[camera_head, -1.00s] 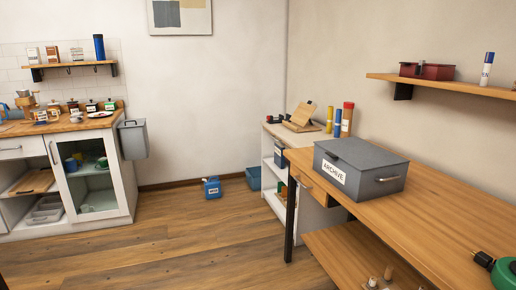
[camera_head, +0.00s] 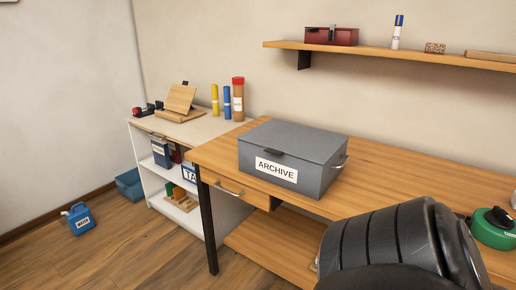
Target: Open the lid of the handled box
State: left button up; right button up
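A grey box (camera_head: 315,178) with an "ARCHIVE" label sits on the wooden desk (camera_head: 390,172), near its left end. Its lid (camera_head: 295,140) is shut, with a dark tab at the front edge above the label. A metal handle (camera_head: 341,162) shows on its right side. Neither of my grippers is in view.
A green tape measure (camera_head: 492,228) lies at the desk's right. A wall shelf (camera_head: 380,52) hangs above. A low white shelf unit (camera_head: 150,172) stands left. Floor at lower left is mostly clear.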

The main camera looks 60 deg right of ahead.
aim_at(317, 146)
jog(key=z, duration=0.95)
jog(key=i, duration=1.05)
jog(key=z, duration=1.15)
